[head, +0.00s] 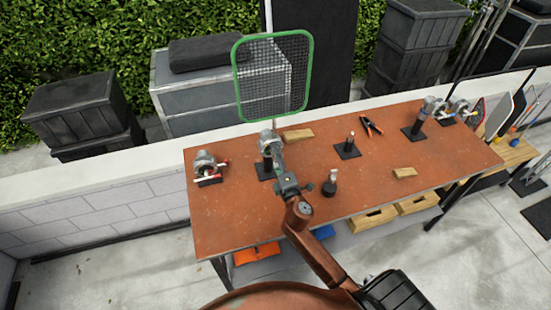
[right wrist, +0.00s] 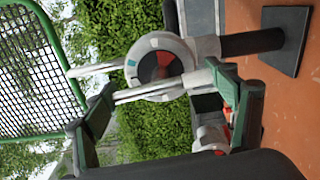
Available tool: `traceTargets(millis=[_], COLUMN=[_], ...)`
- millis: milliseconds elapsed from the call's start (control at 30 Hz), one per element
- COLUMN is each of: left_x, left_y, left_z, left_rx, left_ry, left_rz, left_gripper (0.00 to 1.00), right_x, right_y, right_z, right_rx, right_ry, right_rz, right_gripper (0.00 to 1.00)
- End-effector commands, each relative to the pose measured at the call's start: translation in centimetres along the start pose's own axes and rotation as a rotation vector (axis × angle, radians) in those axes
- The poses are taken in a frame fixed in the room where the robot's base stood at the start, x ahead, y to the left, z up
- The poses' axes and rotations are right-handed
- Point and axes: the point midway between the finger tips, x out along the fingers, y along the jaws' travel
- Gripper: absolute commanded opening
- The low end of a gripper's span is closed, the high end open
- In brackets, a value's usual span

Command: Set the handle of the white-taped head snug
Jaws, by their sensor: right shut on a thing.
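My right gripper (head: 274,150) is at the middle grip head (head: 266,137), which stands on a short dark post on the workbench (head: 225,225). In the right wrist view this head shows as a pale disc (right wrist: 158,66) with a red and dark centre and a small teal mark. Pale handle bars (right wrist: 150,92) lie between the fingers of the right gripper (right wrist: 160,85), which is shut on the handle. A green-framed mesh (head: 272,75) rises above the head. I cannot make out white tape on it clearly. My left gripper is not in view.
Another head with red and white parts (head: 205,163) stands at the left of the bench. More heads (head: 433,104) are at the back right. The front right bench top is clear.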

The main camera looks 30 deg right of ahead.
Motion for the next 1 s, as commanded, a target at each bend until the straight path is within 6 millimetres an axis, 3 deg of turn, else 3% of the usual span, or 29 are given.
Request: traceTargets(millis=[300, 867, 900, 1000], left_x=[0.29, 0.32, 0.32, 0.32], left_y=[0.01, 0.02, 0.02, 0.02], left_z=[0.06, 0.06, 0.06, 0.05], left_rx=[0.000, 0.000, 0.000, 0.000], left_ry=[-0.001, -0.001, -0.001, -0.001], left_rz=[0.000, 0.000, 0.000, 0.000], left_gripper=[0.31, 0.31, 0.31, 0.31], right_x=[-0.01, 0.00, 0.00, 0.00], right_y=[-0.14, -0.14, -0.14, -0.13], right_z=[-0.03, 0.00, 0.00, 0.00], right_rx=[0.130, 0.156, 0.156, 0.156], right_ry=[0.000, -0.001, -0.001, 0.000], right_rz=[-0.002, -0.002, -0.002, -0.002], right_gripper=[0.55, 0.55, 0.81, 0.88])
